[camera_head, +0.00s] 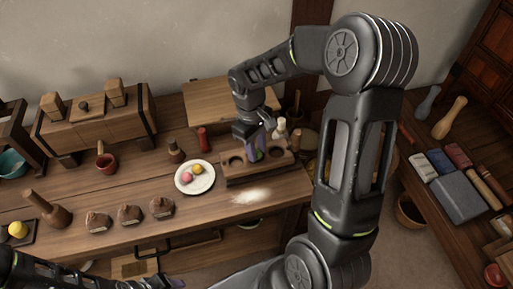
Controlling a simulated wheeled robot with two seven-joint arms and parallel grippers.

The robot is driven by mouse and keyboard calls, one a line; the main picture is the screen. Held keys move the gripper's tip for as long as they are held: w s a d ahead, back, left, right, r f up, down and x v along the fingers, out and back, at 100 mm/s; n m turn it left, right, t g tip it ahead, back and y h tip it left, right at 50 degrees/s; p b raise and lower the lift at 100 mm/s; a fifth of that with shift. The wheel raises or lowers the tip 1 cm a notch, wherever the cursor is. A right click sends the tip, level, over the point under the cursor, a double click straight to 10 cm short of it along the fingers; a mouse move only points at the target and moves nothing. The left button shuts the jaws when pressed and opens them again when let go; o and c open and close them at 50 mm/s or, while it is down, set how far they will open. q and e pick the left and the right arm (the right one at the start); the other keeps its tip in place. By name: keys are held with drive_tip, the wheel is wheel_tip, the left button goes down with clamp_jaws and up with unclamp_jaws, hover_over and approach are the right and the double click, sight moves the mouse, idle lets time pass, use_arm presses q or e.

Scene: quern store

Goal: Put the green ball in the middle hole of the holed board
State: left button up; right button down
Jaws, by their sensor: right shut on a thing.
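The holed board (240,178) is a wooden block near the front edge of the bench, with dark round holes in its top. My right gripper (255,152) points down over the middle part of the board. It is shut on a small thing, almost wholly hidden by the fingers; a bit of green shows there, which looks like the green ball. Whether it touches the board I cannot tell. The middle hole is hidden behind the gripper.
A white plate (183,185) with a pink ball (187,179) and a yellow ball (196,169) stands left of the board. Pale powder (251,196) lies in front. Pale pegs (281,126) and a red cylinder (203,138) stand close by. Several dark-topped lumps (130,213) sit further left.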

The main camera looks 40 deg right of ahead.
drive_tip(key=c, duration=1)
unclamp_jaws()
drive_tip(key=shift+r, duration=0.1)
drive_tip(key=shift+r+p, duration=2.35)
drive_tip(key=shift+r, duration=0.6)
